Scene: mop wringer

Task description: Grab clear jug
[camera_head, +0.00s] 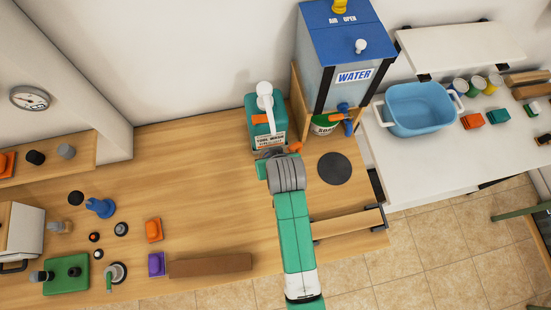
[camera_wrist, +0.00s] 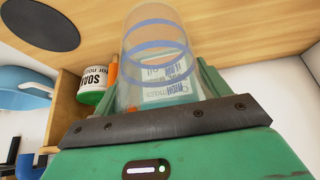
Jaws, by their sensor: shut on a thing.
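The clear jug (camera_wrist: 148,40) is a see-through cylinder with blue bands, filling the middle of the wrist view. My gripper (camera_wrist: 160,85) is shut on it, with green finger parts on both sides of the jug. The jug's lower end in the picture is hidden behind the dark bar of my gripper. In the head view my gripper (camera_head: 272,158) is right in front of the green tool wash bottle (camera_head: 262,120). I cannot make out the jug there. The bottle's label shows through the jug in the wrist view.
A green-and-white soap can (camera_head: 323,124) and a blue-topped water tank (camera_head: 345,60) stand right of the bottle. A dark round pad (camera_head: 334,168) lies on the wooden counter (camera_head: 190,190). A blue basin (camera_head: 418,108) sits further right.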

